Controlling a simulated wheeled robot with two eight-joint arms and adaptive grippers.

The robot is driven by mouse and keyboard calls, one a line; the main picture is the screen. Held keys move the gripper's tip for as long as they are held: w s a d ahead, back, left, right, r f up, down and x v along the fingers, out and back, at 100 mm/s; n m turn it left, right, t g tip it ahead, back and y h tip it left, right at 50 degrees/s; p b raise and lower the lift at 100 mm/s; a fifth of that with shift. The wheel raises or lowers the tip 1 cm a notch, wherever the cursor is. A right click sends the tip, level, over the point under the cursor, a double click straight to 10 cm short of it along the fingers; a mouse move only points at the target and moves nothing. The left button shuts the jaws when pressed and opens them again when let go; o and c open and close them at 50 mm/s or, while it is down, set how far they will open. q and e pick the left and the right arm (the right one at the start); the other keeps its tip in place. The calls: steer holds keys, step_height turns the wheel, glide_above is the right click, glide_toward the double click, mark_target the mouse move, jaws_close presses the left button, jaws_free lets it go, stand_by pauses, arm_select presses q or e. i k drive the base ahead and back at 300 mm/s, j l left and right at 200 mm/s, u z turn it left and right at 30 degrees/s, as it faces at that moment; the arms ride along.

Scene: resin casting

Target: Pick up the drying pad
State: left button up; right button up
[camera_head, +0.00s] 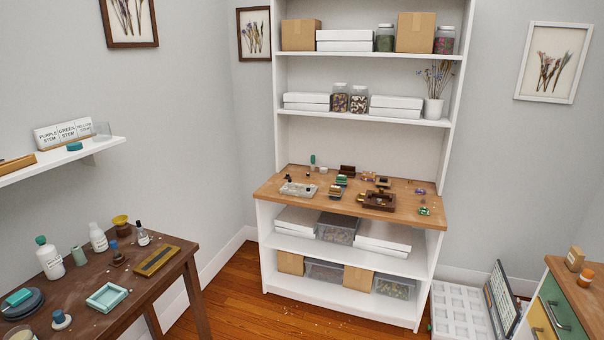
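I cannot tell for certain which thing is the drying pad. A teal, shallow square tray (106,297) with a pale middle lies on the dark wooden table at the lower left. A small teal block (18,297) rests on dark round plates (22,306) at that table's left edge. A pale speckled tray (298,189) with small items lies on the wooden counter of the white shelf unit. Neither of my grippers shows in the head view.
The dark table (135,283) also holds bottles, a yellow-topped item (121,225) and a wood-and-brass rectangle (156,260). The counter (268,191) carries several small items. A white wall shelf (62,156) juts out at left. The wooden floor (235,296) between is open.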

mark_target(341, 179)
steer(key=i+l, duration=0.1)
steer(key=i, duration=2.55)
steer(key=i+j+z, duration=0.1)
steer(key=i, duration=0.4)
steer(key=i+j+z, duration=0.15)
steer(key=i, duration=0.4)
